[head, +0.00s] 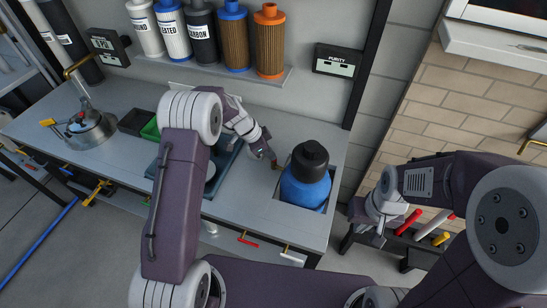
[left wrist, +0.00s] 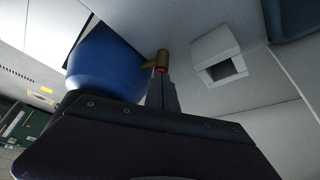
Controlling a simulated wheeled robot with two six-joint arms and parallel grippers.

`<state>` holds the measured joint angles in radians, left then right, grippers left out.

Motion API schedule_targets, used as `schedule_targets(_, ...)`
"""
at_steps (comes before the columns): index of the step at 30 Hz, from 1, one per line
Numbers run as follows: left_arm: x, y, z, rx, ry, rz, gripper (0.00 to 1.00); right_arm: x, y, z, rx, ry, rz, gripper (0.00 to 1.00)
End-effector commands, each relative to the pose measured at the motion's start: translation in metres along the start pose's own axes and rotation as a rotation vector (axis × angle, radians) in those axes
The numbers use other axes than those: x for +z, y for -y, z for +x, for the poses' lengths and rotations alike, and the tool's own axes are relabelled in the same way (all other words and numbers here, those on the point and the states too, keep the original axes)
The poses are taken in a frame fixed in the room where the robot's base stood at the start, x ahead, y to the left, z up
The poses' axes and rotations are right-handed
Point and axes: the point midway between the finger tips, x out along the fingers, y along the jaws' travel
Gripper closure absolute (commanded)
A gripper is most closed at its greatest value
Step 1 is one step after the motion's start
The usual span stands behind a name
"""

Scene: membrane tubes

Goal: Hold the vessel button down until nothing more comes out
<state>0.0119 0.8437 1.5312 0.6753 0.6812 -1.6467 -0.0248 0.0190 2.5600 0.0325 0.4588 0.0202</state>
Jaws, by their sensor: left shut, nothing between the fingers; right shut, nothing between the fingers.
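The vessel (head: 306,188) is a blue tank with a black cap, set in the counter's right end. It also shows in the left wrist view (left wrist: 105,62). A brass fitting (left wrist: 163,57) with a small red button (left wrist: 161,69) sits beside it. My left gripper (head: 273,160) is at the vessel's left side. In the left wrist view its shut, empty fingers (left wrist: 162,77) end at the red button; I cannot tell whether the button is pressed in. No flow shows. My right gripper (head: 377,234) is shut and empty, off the counter to the right.
A sink (head: 227,160) lies left of the vessel, partly behind my left arm. Filter cartridges (head: 235,40) stand on the wall shelf, with a purity display (head: 334,61) beside them. A metal kettle-like pot (head: 90,130) stands at the left. Tools with coloured handles (head: 432,225) lie near my right gripper.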

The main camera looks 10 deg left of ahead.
Motion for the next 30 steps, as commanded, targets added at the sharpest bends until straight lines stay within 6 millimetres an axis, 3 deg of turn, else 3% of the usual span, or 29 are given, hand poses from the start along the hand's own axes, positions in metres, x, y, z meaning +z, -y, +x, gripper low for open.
schedule_targets(12, 0.0, 0.0, -0.002, 0.0, 0.0, 0.0, 1.0, 0.0, 0.0, -0.001, 0.0, 0.0, 0.0, 1.0)
schedule_targets(30, -0.001, 0.0, -0.046, 0.0, 0.0, 0.0, 1.0, -0.001, 0.0, -0.014, 0.0, 0.0, 0.0, 1.0)
